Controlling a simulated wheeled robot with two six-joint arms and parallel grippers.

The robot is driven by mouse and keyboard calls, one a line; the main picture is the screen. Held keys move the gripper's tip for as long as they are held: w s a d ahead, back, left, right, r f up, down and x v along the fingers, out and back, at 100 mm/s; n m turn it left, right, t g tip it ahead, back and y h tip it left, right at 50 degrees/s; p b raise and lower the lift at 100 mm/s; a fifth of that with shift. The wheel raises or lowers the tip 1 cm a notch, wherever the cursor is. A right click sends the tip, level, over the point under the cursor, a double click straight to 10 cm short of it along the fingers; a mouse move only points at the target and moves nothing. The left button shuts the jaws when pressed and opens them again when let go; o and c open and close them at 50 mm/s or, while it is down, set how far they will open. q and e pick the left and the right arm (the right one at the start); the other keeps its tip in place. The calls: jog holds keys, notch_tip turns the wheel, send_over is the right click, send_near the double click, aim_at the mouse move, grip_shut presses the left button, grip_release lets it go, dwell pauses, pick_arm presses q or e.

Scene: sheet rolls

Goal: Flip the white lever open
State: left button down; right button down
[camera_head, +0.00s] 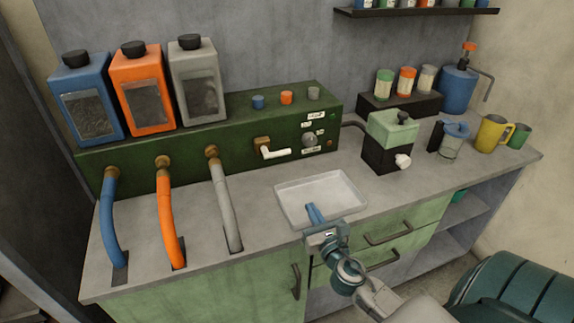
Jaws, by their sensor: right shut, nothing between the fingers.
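The white lever (276,153) sits on the front of the long green housing (230,163), on a brass mount. It points to the right and lies roughly level. My right gripper (315,212) comes in from the lower right, with its blue fingers over the front part of the white tray. The fingers are shut and empty. They are in front of and below the lever, apart from it. My left gripper is not in view.
A shallow white tray (335,189) lies on the grey counter below the lever. Blue (111,225), orange (167,215) and grey (224,200) hoses stand to the left. A green and black box (386,152) with a white knob stands to the right. Canisters (142,85) stand on the housing.

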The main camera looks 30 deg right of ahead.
jog(key=shift+w+d+r, duration=0.1)
jog(key=shift+w, duration=0.35)
jog(key=p+x, duration=0.3)
jog(key=x, duration=1.5)
jog(key=shift+w+d, duration=0.1)
jog(key=shift+d, duration=0.05)
jog(key=shift+w+d, duration=0.1)
jog(key=shift+w, duration=0.35)
jog(key=shift+n+p, duration=0.3)
jog(key=shift+p, duration=0.05)
